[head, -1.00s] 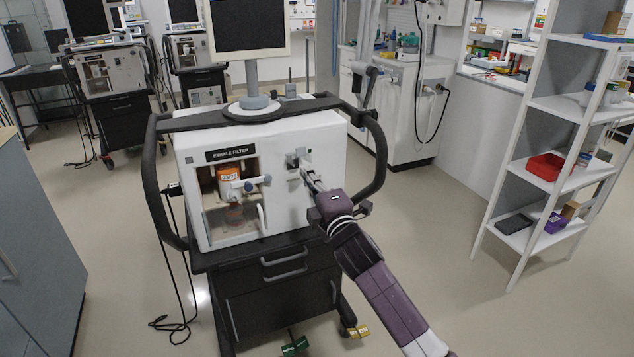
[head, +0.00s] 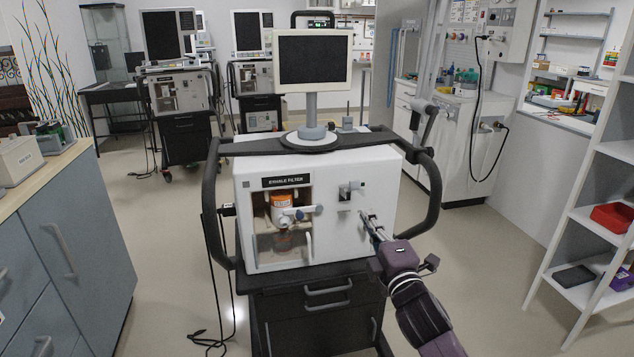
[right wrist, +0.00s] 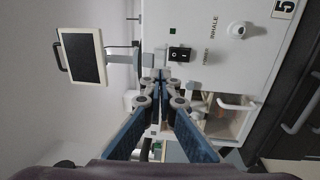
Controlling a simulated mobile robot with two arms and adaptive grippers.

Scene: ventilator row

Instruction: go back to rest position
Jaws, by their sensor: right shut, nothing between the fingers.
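My right gripper (head: 367,219) is shut and empty. In the head view its fingertips appear in front of the white ventilator's (head: 335,250) front face, below and to the right of a small dark switch (head: 348,190); whether they touch the face I cannot tell. In the right wrist view the shut fingertips (right wrist: 160,82) meet near the picture's middle. A black power switch (right wrist: 179,54) and a round inhale port (right wrist: 239,30) show beyond them on the white panel. My left gripper is not in view.
The ventilator carries a screen (head: 313,61), black side handles and an orange filter (head: 282,205) in an open bay. A grey cabinet (head: 75,235) stands at left, a white shelf with a red bin (head: 612,217) at right. Floor (head: 480,265) between ventilator and shelf is clear.

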